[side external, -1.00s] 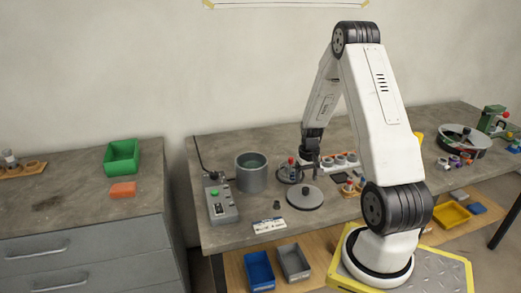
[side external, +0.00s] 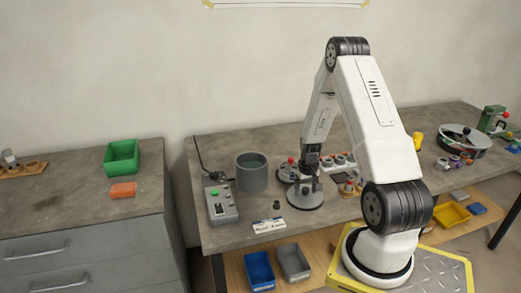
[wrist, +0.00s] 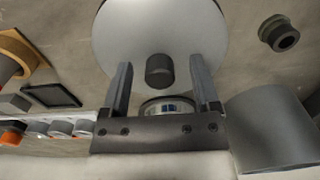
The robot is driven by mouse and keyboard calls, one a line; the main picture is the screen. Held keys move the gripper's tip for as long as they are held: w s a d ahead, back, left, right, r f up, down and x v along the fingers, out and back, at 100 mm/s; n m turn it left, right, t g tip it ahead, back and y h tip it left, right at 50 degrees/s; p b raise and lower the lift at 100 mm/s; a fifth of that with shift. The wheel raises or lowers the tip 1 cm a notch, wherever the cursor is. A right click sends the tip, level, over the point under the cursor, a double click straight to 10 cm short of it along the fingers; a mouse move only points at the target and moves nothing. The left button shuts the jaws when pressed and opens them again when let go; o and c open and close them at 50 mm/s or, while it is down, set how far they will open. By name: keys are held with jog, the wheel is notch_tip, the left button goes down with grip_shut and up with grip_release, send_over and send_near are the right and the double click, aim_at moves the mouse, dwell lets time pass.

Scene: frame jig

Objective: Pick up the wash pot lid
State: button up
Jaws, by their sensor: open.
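The wash pot lid (side external: 294,199) is a flat grey disc lying on the bench, with a dark knob in its middle. In the wrist view the lid (wrist: 130,30) fills the top centre, and its knob shows between my finger tips. My gripper (side external: 307,184) is low over the lid, pointing down. In the wrist view my gripper (wrist: 160,67) is open, with one finger on each side of the knob and a gap on both sides. The grey cylindrical wash pot (side external: 251,178) stands open just left of the lid; it also shows in the wrist view (wrist: 272,130).
A control box (side external: 220,202) with a green button stands at the left. A small dark ring-shaped part (wrist: 279,33) lies near the lid. A round stand (side external: 287,170) is close behind my gripper, and a white rack (side external: 340,162) stands behind right.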

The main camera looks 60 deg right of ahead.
dwell(0.3)
grip_shut()
jog(key=shift+r, duration=0.15)
jog(key=shift+r, duration=0.7)
jog(key=s+a+r, duration=0.9)
jog(key=s+r, duration=0.1)
jog(key=r, duration=0.1)
jog(key=shift+s+a+r, duration=0.15)
jog(key=shift+s, duration=0.05)
dwell(0.3)
